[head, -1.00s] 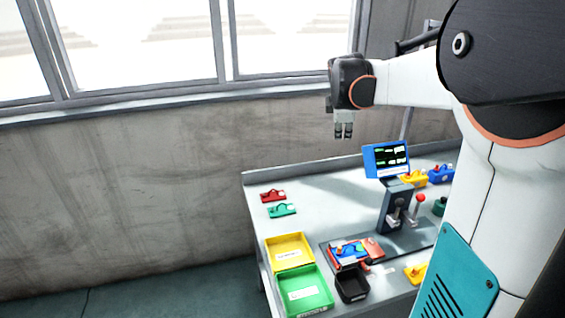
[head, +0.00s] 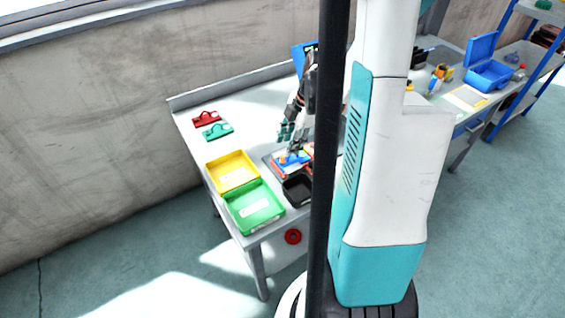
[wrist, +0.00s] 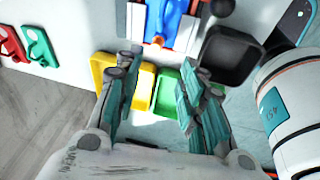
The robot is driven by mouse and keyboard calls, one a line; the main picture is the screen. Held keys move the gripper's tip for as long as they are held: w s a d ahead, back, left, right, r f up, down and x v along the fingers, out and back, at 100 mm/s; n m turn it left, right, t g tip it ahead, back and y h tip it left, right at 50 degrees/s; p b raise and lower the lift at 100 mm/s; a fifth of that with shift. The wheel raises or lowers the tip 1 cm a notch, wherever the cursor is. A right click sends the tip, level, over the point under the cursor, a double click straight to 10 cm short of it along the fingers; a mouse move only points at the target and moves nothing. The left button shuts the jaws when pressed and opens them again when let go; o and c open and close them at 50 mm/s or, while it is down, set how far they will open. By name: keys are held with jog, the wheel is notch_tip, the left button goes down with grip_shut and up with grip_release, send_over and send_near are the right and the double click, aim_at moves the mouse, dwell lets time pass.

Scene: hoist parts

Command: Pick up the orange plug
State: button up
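A small orange piece that looks like the orange plug (head: 281,160) sits at the left end of a blue part (head: 292,158) in the red-and-white fixture on the workbench. In the wrist view a small orange piece (wrist: 158,40) shows at the lower end of the blue part (wrist: 170,16), near the top edge. My gripper (head: 291,135) is just above the fixture in the head view. In the wrist view my gripper (wrist: 155,80) has its teal-padded fingers spread apart with nothing between them. The plug's far side is hidden.
A yellow bin (head: 232,170), a green bin (head: 255,207) and a black bin (head: 298,190) stand beside the fixture. Red (head: 206,118) and green (head: 218,131) parts lie at the back left. A blue screen (head: 303,55) stands behind. My column hides the bench's right part.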

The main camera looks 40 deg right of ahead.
aim_at(283, 156)
jog(key=shift+x, duration=0.95)
jog(key=f+b, duration=0.1)
jog(key=f, duration=0.1)
jog(key=w+f+b, duration=0.1)
jog(key=f, duration=0.1)
jog(key=shift+w+d+b, duration=0.1)
jog(key=shift+w+b, duration=0.05)
jog(key=shift+b, duration=0.2)
jog(key=shift+w+f, duration=0.1)
jog(key=shift+f, duration=0.3)
jog(key=shift+c, duration=0.2)
jog(key=c, duration=0.7)
